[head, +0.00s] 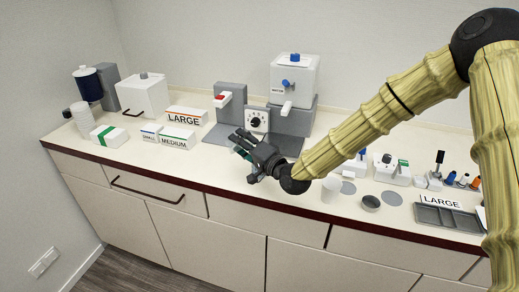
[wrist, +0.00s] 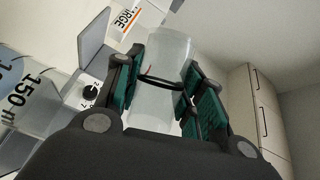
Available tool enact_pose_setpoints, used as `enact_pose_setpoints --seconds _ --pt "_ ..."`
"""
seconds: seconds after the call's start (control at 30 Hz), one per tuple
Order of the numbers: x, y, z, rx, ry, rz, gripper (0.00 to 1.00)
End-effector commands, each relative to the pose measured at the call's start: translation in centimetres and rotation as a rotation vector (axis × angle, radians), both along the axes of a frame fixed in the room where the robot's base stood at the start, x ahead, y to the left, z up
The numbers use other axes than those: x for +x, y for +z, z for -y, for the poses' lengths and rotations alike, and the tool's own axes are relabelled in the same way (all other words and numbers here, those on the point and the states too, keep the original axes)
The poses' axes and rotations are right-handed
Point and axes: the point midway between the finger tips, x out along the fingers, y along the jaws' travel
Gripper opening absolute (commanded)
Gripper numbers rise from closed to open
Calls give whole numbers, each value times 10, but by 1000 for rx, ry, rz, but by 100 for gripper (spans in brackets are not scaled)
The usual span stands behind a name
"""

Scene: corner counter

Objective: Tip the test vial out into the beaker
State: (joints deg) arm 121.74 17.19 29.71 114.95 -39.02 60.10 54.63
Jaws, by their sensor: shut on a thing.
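My gripper (head: 240,145) is at the front of the counter, just before the grey machine with a dial. In the wrist view its teal-padded fingers (wrist: 160,85) are shut on a pale, translucent vial (wrist: 160,104) with a thin black band. The vial looks empty, but its contents are hard to tell. In the head view the fingers mostly hide it. At the left of the wrist view is a bluish see-through surface marked "150 ml" (wrist: 35,105), which looks like the beaker. I cannot make out the beaker in the head view.
The grey machine (head: 230,108) and white unit (head: 294,78) stand behind my gripper. A white cup (head: 331,190) stands right of my wrist. Size signs (head: 185,116) are at left. A grey tray (head: 447,217) and small bottles are at right. The counter's front edge is close.

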Motion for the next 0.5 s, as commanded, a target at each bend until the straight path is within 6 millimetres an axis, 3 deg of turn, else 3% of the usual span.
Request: enact_pose_setpoints --seconds 0.5 --pt "-1 -9 -5 -175 0 63 8"
